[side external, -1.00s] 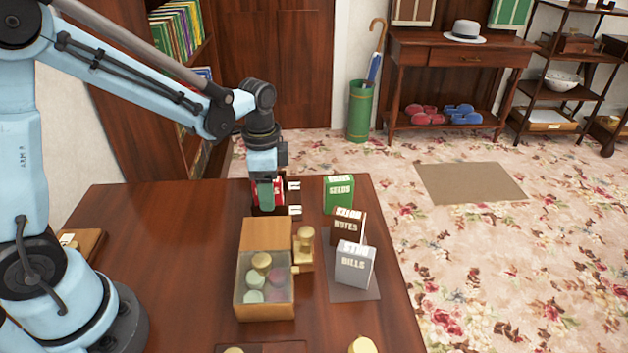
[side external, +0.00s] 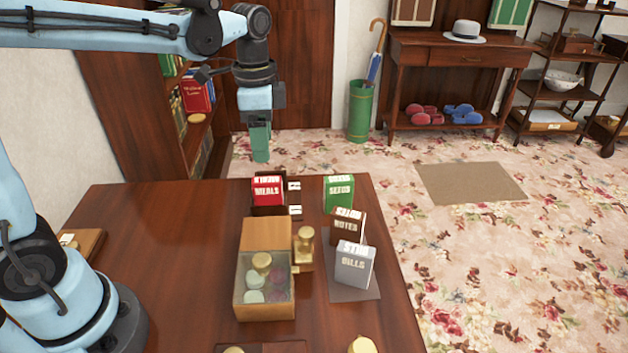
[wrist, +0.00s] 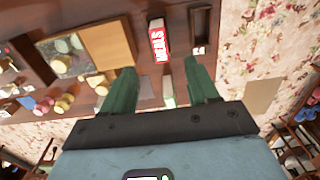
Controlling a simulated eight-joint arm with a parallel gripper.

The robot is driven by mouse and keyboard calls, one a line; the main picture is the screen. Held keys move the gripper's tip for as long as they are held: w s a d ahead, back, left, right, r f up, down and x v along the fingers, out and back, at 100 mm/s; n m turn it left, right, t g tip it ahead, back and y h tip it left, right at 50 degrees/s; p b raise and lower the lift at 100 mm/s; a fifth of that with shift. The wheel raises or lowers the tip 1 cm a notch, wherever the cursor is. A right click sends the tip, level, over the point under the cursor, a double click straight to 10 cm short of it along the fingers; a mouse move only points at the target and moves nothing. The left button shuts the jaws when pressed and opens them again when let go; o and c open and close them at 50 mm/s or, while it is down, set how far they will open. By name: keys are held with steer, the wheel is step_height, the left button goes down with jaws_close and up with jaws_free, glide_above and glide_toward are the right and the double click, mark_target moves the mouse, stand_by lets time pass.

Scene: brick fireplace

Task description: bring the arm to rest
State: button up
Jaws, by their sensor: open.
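My gripper (side external: 260,148) hangs above the far end of the table, pointing down, clear of everything. In the wrist view my gripper (wrist: 160,85) has its two green fingers apart with nothing held between them. Below it, a red box marked MEALS (side external: 267,190) stands upright near the table's far edge. The red box also shows beyond the fingertips in the wrist view (wrist: 157,42). My forearm stretches across the upper left of the side view.
A green SEEDS box (side external: 339,192), a brown NOTES box (side external: 347,226) and a grey BILLS box (side external: 354,264) stand on the right of the table (side external: 165,260). A wooden box (side external: 265,312) holds several round pieces. A bookcase (side external: 140,130) stands behind, left of my gripper.

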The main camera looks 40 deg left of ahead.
steer(key=shift+r, duration=0.35)
steer(key=shift+s, duration=0.1)
steer(key=s+f+n+t, duration=0.2)
steer(key=s+n+t, duration=0.5)
steer(key=s+n, duration=0.1)
steer(key=shift+s+d+n, duration=0.2)
steer(key=shift+d+n, duration=0.15)
steer(key=shift+n, duration=0.15)
